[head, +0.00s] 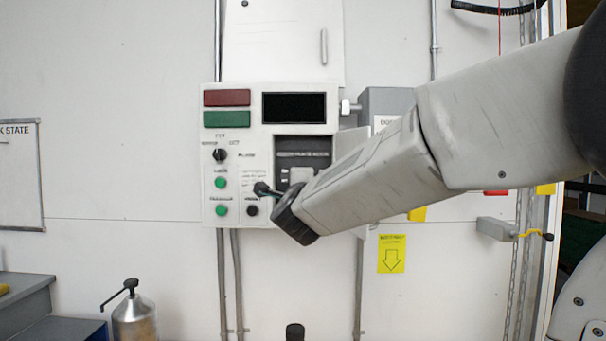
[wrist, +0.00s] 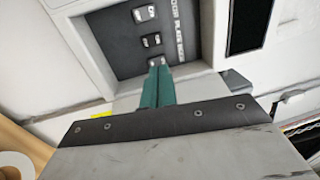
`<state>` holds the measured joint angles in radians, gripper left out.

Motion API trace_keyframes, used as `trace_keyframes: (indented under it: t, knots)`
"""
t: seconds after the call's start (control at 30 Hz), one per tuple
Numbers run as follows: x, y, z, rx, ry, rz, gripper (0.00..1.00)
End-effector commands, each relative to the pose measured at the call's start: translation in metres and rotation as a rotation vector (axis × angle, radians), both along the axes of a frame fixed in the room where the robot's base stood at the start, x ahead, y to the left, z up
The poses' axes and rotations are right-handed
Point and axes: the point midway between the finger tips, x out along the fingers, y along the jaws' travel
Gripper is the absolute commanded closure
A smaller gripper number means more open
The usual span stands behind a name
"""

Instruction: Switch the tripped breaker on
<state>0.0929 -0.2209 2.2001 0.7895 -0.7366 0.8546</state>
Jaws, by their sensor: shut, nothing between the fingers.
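A pale control panel (head: 235,130) hangs on the white wall. Its dark recess (head: 303,150) holds the breakers; my arm partly covers it in the head view. In the wrist view the recess (wrist: 180,25) shows a row of small pale breaker toggles (wrist: 144,13). Another toggle (wrist: 151,40) sits nearer, and a third (wrist: 156,61) is right at my fingertips. I cannot tell which is tripped. My gripper (wrist: 158,70) is shut, with teal fingers together and nothing between them. In the head view my gripper (head: 272,193) is at the panel's lower part. Contact is unclear.
An open cover flap (head: 351,142) stands right of the recess. A grey box (head: 385,103) is beyond it. A metal canister (head: 134,318) stands lower left.

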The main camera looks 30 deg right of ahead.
Motion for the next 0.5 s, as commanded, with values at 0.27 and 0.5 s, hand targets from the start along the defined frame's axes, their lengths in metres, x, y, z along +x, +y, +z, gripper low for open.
trace_keyframes:
  t: [0.27, 0.5]
  knots:
    - [0.016, -0.011, 0.002, 0.0, 0.003, -0.001, 1.0]
    - [0.057, -0.04, 0.008, 0.0, 0.004, -0.001, 1.0]
